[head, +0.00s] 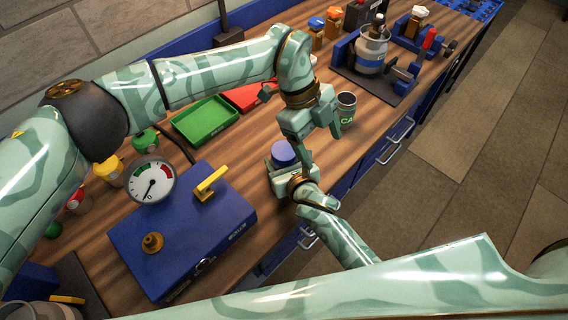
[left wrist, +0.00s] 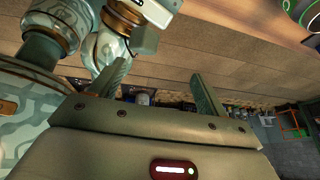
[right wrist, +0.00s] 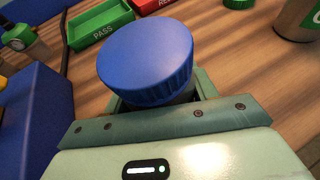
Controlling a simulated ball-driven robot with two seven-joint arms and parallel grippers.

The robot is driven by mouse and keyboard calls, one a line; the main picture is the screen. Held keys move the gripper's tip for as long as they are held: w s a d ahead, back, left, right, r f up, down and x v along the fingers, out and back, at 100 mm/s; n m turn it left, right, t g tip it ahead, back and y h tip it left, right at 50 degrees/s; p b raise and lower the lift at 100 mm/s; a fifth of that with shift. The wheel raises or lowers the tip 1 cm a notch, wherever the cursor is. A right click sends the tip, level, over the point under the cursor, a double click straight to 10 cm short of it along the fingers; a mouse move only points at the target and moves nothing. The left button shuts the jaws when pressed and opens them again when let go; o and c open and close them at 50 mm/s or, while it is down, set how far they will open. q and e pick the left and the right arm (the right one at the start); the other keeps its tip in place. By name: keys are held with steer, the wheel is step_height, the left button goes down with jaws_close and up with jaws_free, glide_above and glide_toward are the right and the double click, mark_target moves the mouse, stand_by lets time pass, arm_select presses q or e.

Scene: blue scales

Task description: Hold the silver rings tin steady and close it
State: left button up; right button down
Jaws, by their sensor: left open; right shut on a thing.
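A round blue ribbed lid (head: 283,152) tops a small container in my right gripper (head: 284,168). In the right wrist view the lid (right wrist: 147,60) fills the middle; only a dark sliver of the body shows below it. I take this as the rings tin, but its body and label are hidden. Whether the lid is fully seated, I cannot tell. My right gripper is shut on the container near the bench's front edge. My left gripper (head: 320,143) is open and empty, just right of the lid and apart from it. Its two spread fingers (left wrist: 160,88) show in the left wrist view.
A silver canister with a green label (head: 346,110) stands close behind my left gripper. A blue gauge box (head: 185,240) with a yellow handle is left of the lid. A green tray (head: 205,122) and red tray (head: 245,97) lie behind. Bare wood lies between.

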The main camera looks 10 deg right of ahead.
arm_select(q)
steer(key=d+r+n+g+h, duration=0.1)
steer(key=d+r+n+h, duration=0.3)
steer(key=d+r+h, duration=0.7)
steer(key=w+d+r+n+t+h, duration=0.1)
steer(key=w+r+n+t, duration=0.2)
steer(key=w+n+t, duration=0.35)
steer(key=w+r+n+t+h, duration=0.1)
steer(key=w+r+n+t, duration=0.2)
steer(key=w+n+t, duration=0.35)
steer(key=w+a+f+n+g+y, duration=0.2)
steer(key=w+a+f+n+y, duration=0.1)
steer(key=a+f+n+y, duration=0.65)
steer(key=s+a+f+g+y, duration=0.2)
steer(key=s, duration=0.1)
steer(key=s+a+f+g+y, duration=0.2)
steer(key=s+a+f, duration=0.1)
steer(key=s+a+f+g+y, duration=0.2)
steer(key=s+f, duration=0.1)
steer(key=s, duration=0.1)
steer(key=shift+a+n+g+y, duration=0.25)
steer(key=shift+a+g, duration=0.05)
steer(key=shift+a, duration=0.1)
steer(key=shift+w+a, duration=0.15)
steer(key=shift+a, duration=0.15)
